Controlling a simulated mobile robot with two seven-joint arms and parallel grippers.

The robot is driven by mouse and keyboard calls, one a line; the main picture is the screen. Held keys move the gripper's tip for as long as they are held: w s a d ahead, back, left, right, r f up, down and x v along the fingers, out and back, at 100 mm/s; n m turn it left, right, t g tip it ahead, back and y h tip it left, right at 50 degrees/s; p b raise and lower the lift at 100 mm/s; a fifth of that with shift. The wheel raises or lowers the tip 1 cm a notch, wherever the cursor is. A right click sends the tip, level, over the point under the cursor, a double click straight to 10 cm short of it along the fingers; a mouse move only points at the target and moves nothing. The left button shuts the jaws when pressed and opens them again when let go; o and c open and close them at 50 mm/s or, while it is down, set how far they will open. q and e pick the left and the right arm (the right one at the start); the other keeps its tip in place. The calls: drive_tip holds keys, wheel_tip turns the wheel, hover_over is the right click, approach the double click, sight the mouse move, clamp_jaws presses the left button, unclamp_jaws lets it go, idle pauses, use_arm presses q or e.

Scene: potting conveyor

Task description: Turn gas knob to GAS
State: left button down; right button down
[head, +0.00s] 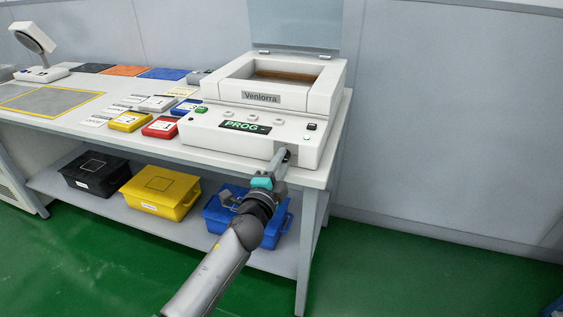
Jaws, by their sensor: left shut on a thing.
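The white Veniorra machine (258,129) stands at the right end of the bench, with its lid open and a display reading PROG (244,126) on its front panel. My left gripper (284,158) reaches up from below to the machine's lower right front corner. It is shut on the gas knob (287,154), a small dark part mostly hidden by the fingers. The knob's marking and the setting it points to cannot be read. My right gripper is not in view.
Red (161,127) and yellow (129,121) cases lie on the bench left of the machine. Black (91,175), yellow (160,190) and blue (248,218) bins stand on the lower shelf. A magnifier lamp (36,42) is at the far left.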

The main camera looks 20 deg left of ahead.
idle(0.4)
use_arm(q)
drive_tip(key=c, duration=0.9)
unclamp_jaws()
drive_tip(key=o, duration=0.3)
